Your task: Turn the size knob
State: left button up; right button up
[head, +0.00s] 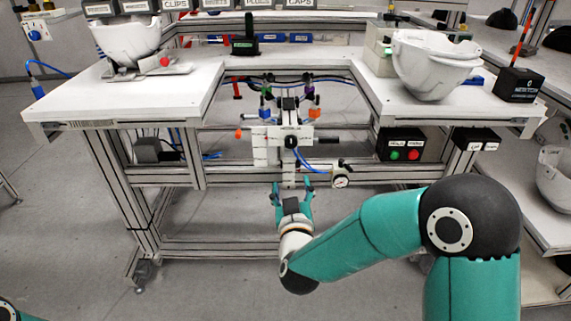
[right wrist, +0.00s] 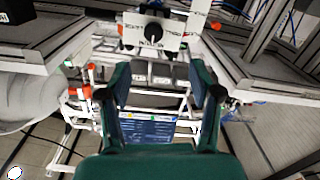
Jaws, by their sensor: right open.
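The size knob (head: 291,142) is a small black round knob on the white plate of the fixture (head: 262,138) in the gap between the two white worktops. In the right wrist view the black knob (right wrist: 153,33) shows at the top, on a white plate marked with small print. My right gripper (head: 291,188) is open and empty, just below the fixture in the head view. In the right wrist view its two fingers (right wrist: 160,80) stand apart, below the knob in the picture and not touching it. My left gripper is not in view.
A white helmet shell (head: 432,65) stands on the right worktop and another (head: 128,40) on the left one. A box with green and red buttons (head: 402,146) is at right. Metal frame legs flank the gap.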

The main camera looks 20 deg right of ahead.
pick_arm(q)
jog(key=shift+p, duration=0.3)
pick_arm(e)
send_near(290, 144)
jog(key=shift+t, duration=0.3)
jog(key=x, duration=1)
jog(key=shift+d+f, duration=0.1)
jog(key=shift+f, duration=0.15)
